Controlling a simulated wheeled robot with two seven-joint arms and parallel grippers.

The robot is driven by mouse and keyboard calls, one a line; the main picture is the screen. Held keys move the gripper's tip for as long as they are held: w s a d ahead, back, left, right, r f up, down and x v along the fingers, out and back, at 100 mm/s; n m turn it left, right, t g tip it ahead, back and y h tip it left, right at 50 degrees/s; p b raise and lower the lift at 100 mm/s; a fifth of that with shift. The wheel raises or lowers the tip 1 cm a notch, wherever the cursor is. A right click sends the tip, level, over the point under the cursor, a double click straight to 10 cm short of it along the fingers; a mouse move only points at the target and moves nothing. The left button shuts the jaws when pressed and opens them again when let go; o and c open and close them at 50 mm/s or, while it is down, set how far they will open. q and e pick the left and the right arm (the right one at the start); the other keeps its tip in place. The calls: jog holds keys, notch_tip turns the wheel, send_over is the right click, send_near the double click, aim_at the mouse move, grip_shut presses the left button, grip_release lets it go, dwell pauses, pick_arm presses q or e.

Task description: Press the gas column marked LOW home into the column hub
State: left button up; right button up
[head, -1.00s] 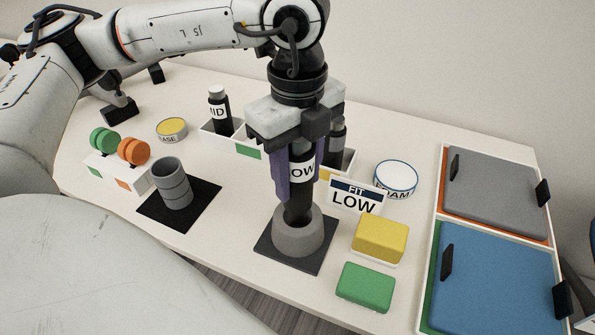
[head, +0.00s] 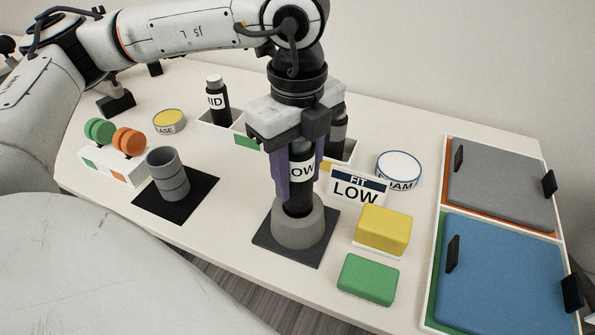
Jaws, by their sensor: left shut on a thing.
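The black gas column marked LOW (head: 301,170) stands upright, its white label partly hidden by a finger. My left gripper (head: 298,180) points down and is shut on it, with purple fingers on either side. The column's lower end is inside the opening of the grey column hub (head: 298,231), which sits on a dark square mat (head: 265,240). How deep it sits inside the hub is hidden. My right gripper does not show.
A FIT LOW sign (head: 358,188), a yellow block (head: 383,227) and a green block (head: 367,279) stand right of the hub. A grey ribbed cylinder (head: 168,175) stands left. Behind is a white rack (head: 214,122) with a MID column (head: 217,100). Trays fill the right.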

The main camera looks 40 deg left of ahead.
aim_at(297, 192)
pick_arm(q)
jog(key=shift+b, duration=0.45)
dwell(1.2)
dwell(0.5)
jog(key=shift+f, duration=0.2)
jog(key=shift+f+b, duration=0.1)
jog(key=shift+b, duration=0.2)
jog(key=shift+f+b, duration=0.65)
jog(key=shift+f, duration=0.05)
jog(key=shift+f+b, duration=0.75)
jog(key=shift+f, duration=0.05)
jog(key=shift+f+b, duration=0.4)
jog(key=o, duration=1.5)
